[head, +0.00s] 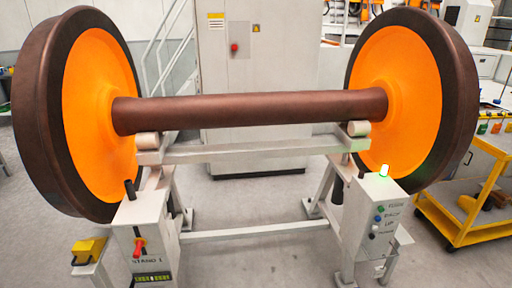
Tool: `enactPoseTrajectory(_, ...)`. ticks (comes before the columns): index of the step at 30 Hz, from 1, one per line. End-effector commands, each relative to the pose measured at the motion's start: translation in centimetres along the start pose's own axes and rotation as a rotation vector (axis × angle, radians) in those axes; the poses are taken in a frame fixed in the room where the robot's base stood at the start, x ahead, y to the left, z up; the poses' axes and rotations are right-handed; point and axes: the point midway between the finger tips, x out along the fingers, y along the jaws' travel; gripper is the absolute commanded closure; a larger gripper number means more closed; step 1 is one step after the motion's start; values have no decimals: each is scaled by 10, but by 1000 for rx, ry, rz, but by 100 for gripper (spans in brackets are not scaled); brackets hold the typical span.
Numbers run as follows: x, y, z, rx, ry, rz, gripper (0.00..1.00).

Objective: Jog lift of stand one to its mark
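The stand box marked "STAND 1" (150,222) is at the lower left. A red lever (139,247) and a lit display (152,278), too small to read, are on its front. A black handle (130,189) rises from its top. The brown axle (250,108) with two orange wheels lies level above the rollers (147,141); contact is unclear. No lift mark can be made out. My gripper is not in view.
A yellow pedal-like block (88,248) stands at the lower left. A yellow cart (465,225) is at the right. A grey cabinet (255,60) stands behind the axle. Grey floor (260,260) is clear between the stand's two boxes.

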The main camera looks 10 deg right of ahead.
Motion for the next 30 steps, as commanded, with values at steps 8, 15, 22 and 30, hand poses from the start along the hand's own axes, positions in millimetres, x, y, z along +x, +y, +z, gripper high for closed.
enactPoseTrajectory(8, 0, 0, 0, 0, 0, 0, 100)
enactPoseTrajectory(15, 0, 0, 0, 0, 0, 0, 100)
enactPoseTrajectory(22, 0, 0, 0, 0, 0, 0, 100)
enactPoseTrajectory(30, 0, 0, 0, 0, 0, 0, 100)
